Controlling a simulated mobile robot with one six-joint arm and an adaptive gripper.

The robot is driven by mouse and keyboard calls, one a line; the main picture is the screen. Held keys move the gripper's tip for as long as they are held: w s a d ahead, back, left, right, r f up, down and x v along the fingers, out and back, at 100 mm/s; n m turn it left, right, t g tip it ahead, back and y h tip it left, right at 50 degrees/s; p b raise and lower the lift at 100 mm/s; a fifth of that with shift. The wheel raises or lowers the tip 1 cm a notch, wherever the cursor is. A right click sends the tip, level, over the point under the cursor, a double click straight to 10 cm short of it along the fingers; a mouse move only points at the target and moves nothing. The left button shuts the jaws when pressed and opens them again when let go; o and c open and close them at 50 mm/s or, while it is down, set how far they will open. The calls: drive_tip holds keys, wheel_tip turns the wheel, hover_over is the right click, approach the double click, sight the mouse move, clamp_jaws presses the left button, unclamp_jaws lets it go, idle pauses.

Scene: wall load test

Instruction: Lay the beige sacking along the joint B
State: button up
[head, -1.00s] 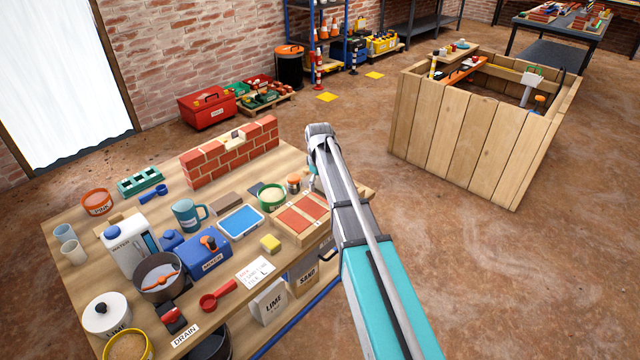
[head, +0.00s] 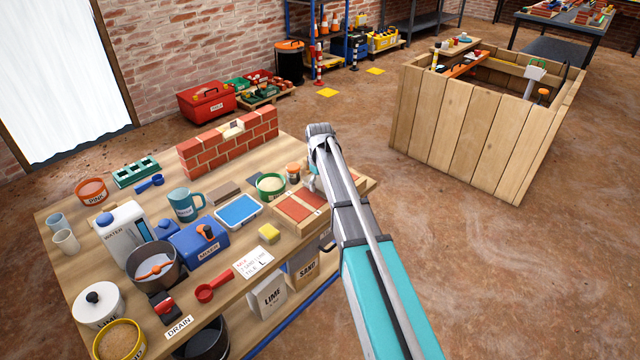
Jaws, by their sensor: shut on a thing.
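My arm reaches over the bench from the lower right. My gripper (head: 311,184) hangs below the wrist, small and partly covered by the arm, near the orange-lidded jar (head: 293,171). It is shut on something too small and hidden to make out. A wooden tray with red brick faces (head: 300,205) lies just below it; pale joints run between the bricks. A small red brick wall (head: 230,145) stands at the back of the bench, with a pale piece (head: 233,127) on top. I cannot make out a joint letter B or surely identify the beige sacking.
The bench (head: 75,215) is crowded: a green-rimmed bowl (head: 270,185), blue-framed tray (head: 239,211), yellow sponge (head: 269,233), blue mixer (head: 200,243), teal mug (head: 184,204) and dark bucket (head: 155,270). A plank crate (head: 460,130) stands right, with open floor (head: 480,270) before it.

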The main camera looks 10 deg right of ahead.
drive_tip(key=shift+f+b, duration=0.5)
idle(0.8)
drive_tip(key=o, duration=0.8)
drive_tip(key=shift+r, duration=0.1)
